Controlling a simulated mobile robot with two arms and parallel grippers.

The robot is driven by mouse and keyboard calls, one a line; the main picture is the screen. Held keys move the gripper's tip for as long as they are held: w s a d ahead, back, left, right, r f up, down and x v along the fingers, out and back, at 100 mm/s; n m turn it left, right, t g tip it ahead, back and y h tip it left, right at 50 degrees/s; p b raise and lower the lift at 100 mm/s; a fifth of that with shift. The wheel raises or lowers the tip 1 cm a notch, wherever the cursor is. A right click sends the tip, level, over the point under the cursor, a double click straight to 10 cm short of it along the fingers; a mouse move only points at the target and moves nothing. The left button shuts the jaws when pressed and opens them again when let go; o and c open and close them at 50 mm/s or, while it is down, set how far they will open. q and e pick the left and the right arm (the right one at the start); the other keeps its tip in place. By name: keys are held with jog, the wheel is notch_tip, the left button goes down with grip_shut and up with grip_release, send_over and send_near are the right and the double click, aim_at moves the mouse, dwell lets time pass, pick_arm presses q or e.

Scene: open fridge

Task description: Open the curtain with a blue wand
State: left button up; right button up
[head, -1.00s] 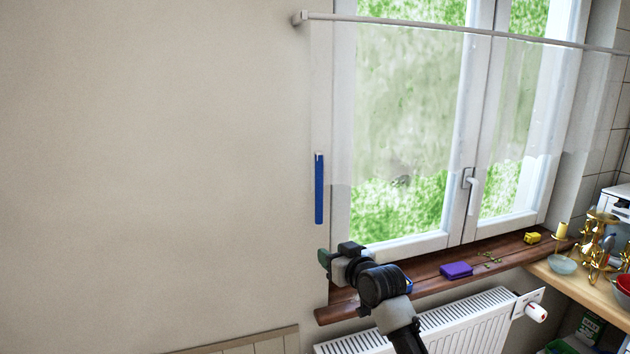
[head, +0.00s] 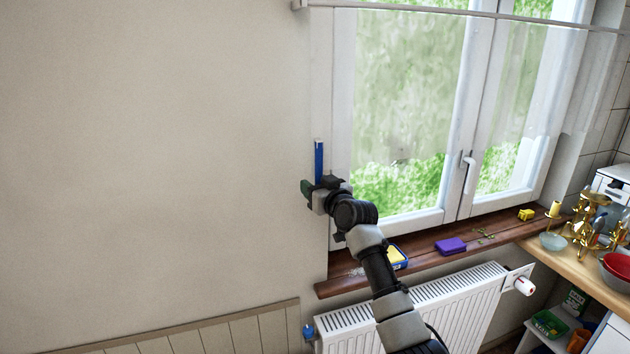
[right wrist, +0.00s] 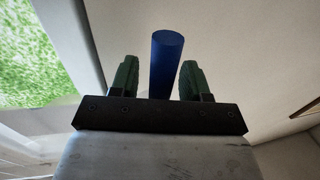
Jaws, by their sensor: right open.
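The blue wand (head: 319,160) hangs upright at the left edge of the window, below the left end of the curtain rod. A sheer, see-through curtain (head: 410,85) hangs across the upper part of the window. My right gripper (head: 320,185) is at the wand's lower part, which it hides in the head view. In the right wrist view the wand (right wrist: 166,65) stands between the two green fingers of my right gripper (right wrist: 158,80), with a gap on each side. The gripper is open. My left gripper is not in view.
A wooden sill (head: 420,247) below the window holds a blue-and-yellow item (head: 396,257), a purple item (head: 451,246) and a yellow item (head: 526,214). A white radiator (head: 420,310) is below it. A crowded shelf (head: 575,265) is at right. The left wall is bare.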

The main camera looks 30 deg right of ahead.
jog(key=shift+w, duration=0.3)
grip_shut()
